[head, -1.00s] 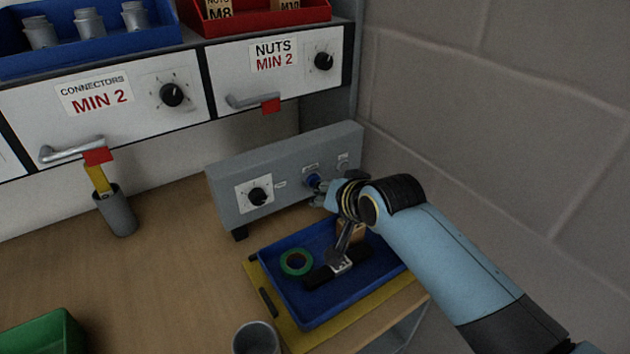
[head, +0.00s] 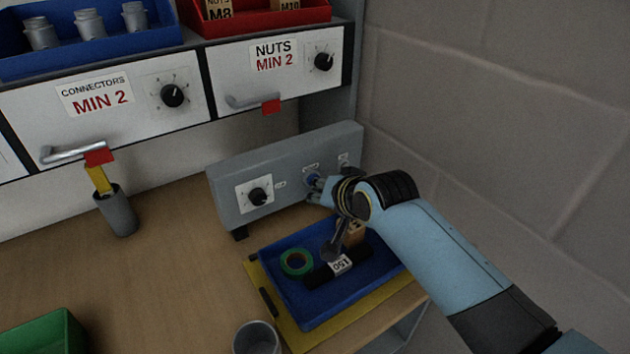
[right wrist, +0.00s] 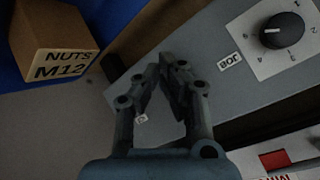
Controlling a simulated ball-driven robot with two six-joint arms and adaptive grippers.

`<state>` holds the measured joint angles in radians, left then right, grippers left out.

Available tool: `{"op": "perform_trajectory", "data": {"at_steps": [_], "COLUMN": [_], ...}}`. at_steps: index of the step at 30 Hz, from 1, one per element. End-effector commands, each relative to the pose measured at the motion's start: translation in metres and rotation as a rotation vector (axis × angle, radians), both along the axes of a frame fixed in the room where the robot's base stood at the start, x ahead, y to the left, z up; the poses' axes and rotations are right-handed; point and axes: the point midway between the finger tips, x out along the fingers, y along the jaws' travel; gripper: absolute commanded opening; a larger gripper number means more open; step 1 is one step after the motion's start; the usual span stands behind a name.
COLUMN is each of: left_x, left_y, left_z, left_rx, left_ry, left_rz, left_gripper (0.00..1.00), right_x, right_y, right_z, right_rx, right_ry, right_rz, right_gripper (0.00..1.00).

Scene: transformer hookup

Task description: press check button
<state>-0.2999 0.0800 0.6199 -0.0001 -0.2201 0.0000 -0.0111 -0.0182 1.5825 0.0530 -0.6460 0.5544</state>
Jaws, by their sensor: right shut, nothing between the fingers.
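The grey control box (head: 222,192) stands at the back of the bench, with a black knob (head: 258,196) on a white dial plate at its left. A blue button (head: 313,179) sits on its front to the right of the knob. My right gripper (head: 314,192) is at the box's front, its fingertips at or just beside the blue button; I cannot tell whether they touch it. In the right wrist view the fingers (right wrist: 165,62) are shut, tips together against the grey panel, with nothing between them. The button is hidden there. My left gripper is not in view.
A blue tray (head: 310,316) on a yellow mat (head: 262,288) holds green tape (head: 296,262), a black labelled item (head: 338,266) and a nuts box (head: 356,232) below my right arm. A grey cup (head: 256,338) stands in front. A brick wall bounds the right.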

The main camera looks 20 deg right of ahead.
Motion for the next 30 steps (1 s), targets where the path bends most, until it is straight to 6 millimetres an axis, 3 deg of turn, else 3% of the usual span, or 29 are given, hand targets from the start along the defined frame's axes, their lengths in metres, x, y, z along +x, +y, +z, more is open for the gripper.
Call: {"op": "perform_trajectory", "data": {"at_steps": [16, 30], "left_x": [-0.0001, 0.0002], "left_y": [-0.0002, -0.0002], "left_z": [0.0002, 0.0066], "left_rx": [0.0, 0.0], "left_ry": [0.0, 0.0], "left_rz": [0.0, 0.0], "left_gripper": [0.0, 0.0], "right_x": [0.0072, 0.0008], "right_y": [0.001, 0.0], "right_z": [0.0008, 0.0016], "right_rx": [0.0, 0.0], "right_ry": [-0.001, 0.0], "right_rz": [0.0, 0.0], "right_gripper": [0.0, 0.0]}}
